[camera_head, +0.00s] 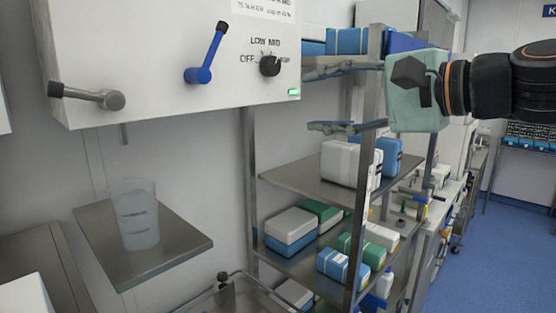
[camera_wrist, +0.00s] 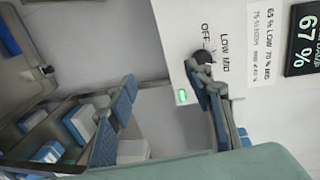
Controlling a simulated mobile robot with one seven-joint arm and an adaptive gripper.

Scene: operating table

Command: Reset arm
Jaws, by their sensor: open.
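My gripper (camera_head: 310,100) extends from the right in the head view, its two fingers pointing left and spread apart with nothing between them. In the wrist view my gripper (camera_wrist: 163,80) also shows both blue-grey fingers apart and empty. My arm comes in from the right edge of the head view, with a pale green housing behind the fingers. In the wrist view one finger overlaps the white control panel near its black dial (camera_wrist: 203,57). In the head view the fingers are in front of the metal shelving.
The white panel (camera_head: 160,60) has a blue lever (camera_head: 208,55), a grey lever (camera_head: 88,96), a dial (camera_head: 270,66) and a lit green light. A translucent cup (camera_head: 135,215) stands on a metal wall shelf (camera_head: 185,248). The rack (camera_head: 285,180) holds several boxes. Blue floor is open at right.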

